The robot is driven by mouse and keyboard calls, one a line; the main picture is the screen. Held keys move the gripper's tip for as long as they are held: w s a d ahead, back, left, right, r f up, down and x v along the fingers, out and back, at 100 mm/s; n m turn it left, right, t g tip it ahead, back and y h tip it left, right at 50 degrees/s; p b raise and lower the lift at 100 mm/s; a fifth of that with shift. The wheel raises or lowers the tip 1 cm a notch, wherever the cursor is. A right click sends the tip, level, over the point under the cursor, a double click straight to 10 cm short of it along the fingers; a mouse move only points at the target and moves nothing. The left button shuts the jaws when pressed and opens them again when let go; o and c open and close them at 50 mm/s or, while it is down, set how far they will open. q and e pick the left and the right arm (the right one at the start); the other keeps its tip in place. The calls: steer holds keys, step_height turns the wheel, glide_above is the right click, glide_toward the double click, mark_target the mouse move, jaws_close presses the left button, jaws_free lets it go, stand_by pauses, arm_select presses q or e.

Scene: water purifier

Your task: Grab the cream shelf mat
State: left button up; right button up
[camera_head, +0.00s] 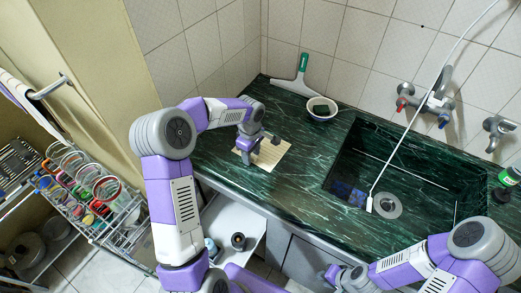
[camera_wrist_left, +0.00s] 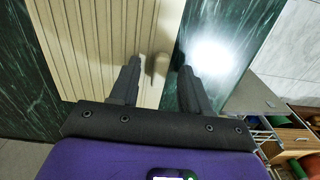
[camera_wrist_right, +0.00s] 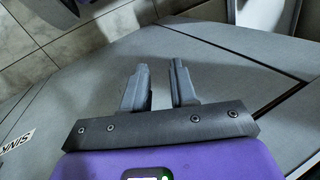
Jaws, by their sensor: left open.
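The cream shelf mat (camera_head: 271,158) lies flat on the dark green marble counter, left of the sink. It looks slatted in the left wrist view (camera_wrist_left: 95,45). My left gripper (camera_head: 254,146) is above the mat and hides part of it. In the left wrist view the left gripper (camera_wrist_left: 158,85) is open, one finger over the mat and the other beyond its long edge, over the counter. A small beige piece shows between the fingers; I cannot tell what it is. My right gripper (camera_head: 333,274) is low in front of the cabinet, apart and empty, with a gap between its fingers (camera_wrist_right: 160,85).
A squeegee (camera_head: 295,87) and a bowl (camera_head: 321,109) stand at the counter's back, near the tiled wall. The sink (camera_head: 420,205) is at the right, with a white hose (camera_head: 408,130) hanging into it. A wire rack (camera_head: 118,218) holding jars is at the left.

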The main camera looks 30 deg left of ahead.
arm_select(q)
steer(key=shift+r, duration=0.1)
jaws_close()
steer(key=shift+r, duration=0.1)
